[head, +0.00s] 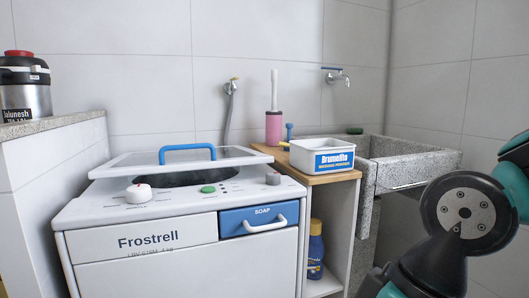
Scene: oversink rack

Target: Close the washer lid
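The washer (180,262) is a white top-loading machine marked Frostrell, at the left and middle of the head view. Its pale lid (120,162) has a blue handle (187,151) on top. The dark round tub opening (185,180) shows below the lid's front edge, so the lid is not fully down over it. I cannot tell the exact angle of the lid. My arm shows at the lower right, apart from the washer. My gripper is out of view.
A white knob (138,193), a green button (208,189) and a blue soap drawer (258,218) are on the washer's front. A white Brumelite tub (322,154) stands on a wooden-topped shelf beside it. A stone sink (412,161) is behind, right.

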